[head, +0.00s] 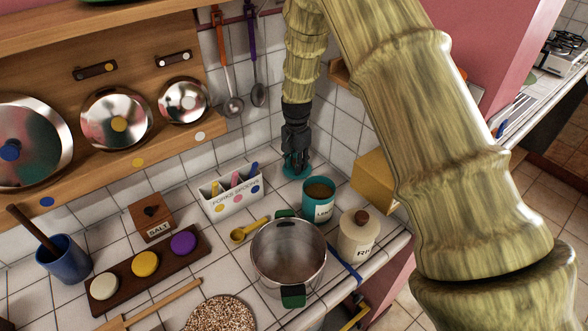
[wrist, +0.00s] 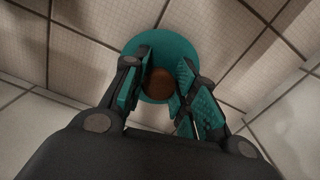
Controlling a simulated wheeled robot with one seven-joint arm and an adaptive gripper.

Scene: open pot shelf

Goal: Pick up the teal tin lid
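The teal tin lid (wrist: 165,45) has a round brown knob (wrist: 161,83) and lies on the tiled counter in the wrist view. In the head view the lid (head: 306,172) is in the corner behind the teal tin (head: 318,207), mostly covered by my gripper. My gripper (head: 296,170) points down over the lid. In the wrist view its teal-padded fingers (wrist: 165,75) stand apart, one on each side of the knob. I see no clear grip on the knob, and whether either pad touches it is hard to tell.
The open teal tin stands close in front of my gripper. A white fork-and-spoon holder (head: 232,199) is to its left, a yellow box (head: 374,180) to its right. A steel pot (head: 288,262) and a cream lidded jar (head: 356,243) are nearer. Tiled walls are close behind.

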